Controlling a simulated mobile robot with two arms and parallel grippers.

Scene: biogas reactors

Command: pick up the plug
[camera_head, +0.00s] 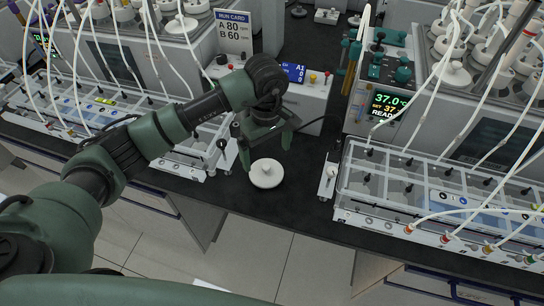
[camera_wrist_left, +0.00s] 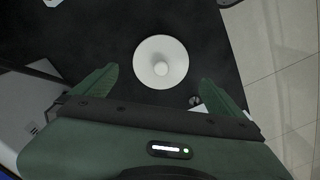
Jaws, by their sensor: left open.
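The plug (camera_head: 267,174) is a round white disc with a small knob on top. It lies on the black bench top near the front edge. In the left wrist view the plug (camera_wrist_left: 160,62) is at the upper middle, ahead of the two green fingers and centred a little left of the gap's middle. My left gripper (camera_head: 265,158) is open and empty, above and just behind the plug in the head view, apart from it. The wrist view also shows my left gripper (camera_wrist_left: 157,82). My right gripper is not in view.
A clear-lidded tray unit (camera_head: 400,195) with tubes stands to the right, another (camera_head: 85,110) to the left. A control box with a blue display (camera_head: 294,73) and a run card (camera_head: 233,32) stand behind. The bench's front edge is close to the plug.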

